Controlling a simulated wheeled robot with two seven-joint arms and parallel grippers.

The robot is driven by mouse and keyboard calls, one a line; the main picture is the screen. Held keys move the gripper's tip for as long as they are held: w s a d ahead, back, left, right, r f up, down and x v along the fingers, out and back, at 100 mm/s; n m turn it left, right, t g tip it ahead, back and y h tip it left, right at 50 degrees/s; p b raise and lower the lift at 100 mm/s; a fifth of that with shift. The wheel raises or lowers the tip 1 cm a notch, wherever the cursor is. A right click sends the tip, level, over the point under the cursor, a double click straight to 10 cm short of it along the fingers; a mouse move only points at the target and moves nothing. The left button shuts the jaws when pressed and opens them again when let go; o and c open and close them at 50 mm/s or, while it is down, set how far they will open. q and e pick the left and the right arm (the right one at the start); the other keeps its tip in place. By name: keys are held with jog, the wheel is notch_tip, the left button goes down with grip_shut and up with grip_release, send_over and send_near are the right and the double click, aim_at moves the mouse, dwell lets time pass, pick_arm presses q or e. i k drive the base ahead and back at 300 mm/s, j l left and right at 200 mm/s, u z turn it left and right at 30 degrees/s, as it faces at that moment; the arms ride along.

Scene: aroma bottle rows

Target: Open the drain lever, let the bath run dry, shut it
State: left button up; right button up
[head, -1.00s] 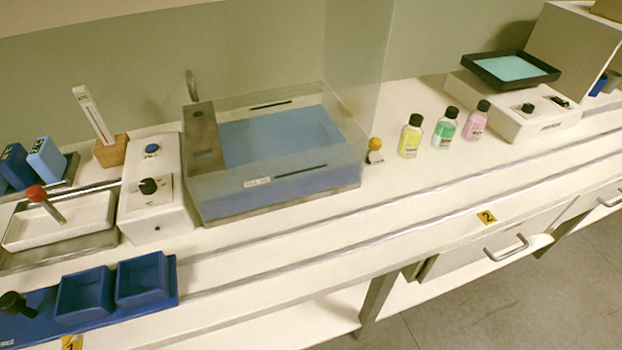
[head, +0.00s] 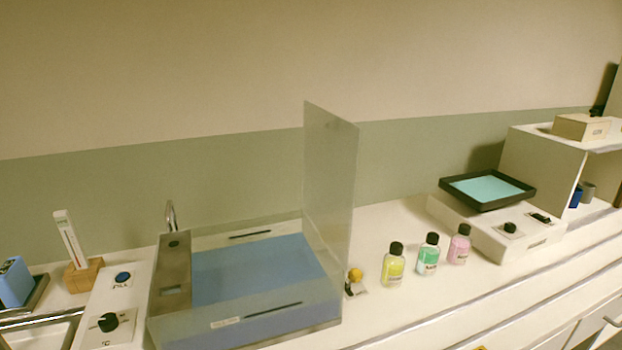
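The bath (head: 170,318) is a clear-walled tank on the counter, left of centre in the head view, with blue liquid (head: 260,268) in it. A small yellow-knobbed lever (head: 356,275) stands on a pale base at the bath's right side, near its front corner. It looks like the drain lever; I cannot tell its setting. Neither of my grippers is in view.
A tall clear panel (head: 331,170) rises at the bath's right side. Yellow (head: 393,267), green (head: 428,256) and pink (head: 459,246) bottles stand right of the lever. A control box (head: 110,308) with a blue button adjoins the bath's left. A black tray (head: 488,189) sits at the right.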

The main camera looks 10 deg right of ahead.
aim_at(355, 275)
jog(key=l+u, duration=0.4)
jog(key=l, duration=0.65)
jog(key=l+u, duration=0.35)
jog(key=l, duration=0.7)
jog(key=k, duration=0.05)
